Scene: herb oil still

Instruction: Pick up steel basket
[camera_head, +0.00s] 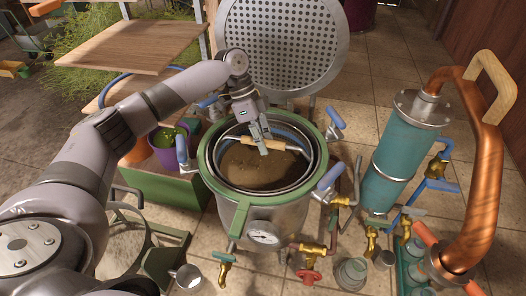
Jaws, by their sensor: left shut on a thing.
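The steel basket (212,156) sits inside the round still pot (262,214), its dark rim showing just within the pot's green rim. Brown material (262,172) fills the basket. A light wooden handle (280,144) on a thin bail spans the basket's top. My left gripper (263,149) reaches down from behind and is shut on the wooden handle, near the middle of the basket's opening. The fingertips partly hide the handle. My right gripper is not in view.
A perforated round plate (284,42) stands behind the pot. Blue clamps (330,176) stick out around the rim. A teal condenser (404,150) with copper pipe (486,170) stands at right. Wooden shelves (132,50) and a purple pot (170,152) are at left.

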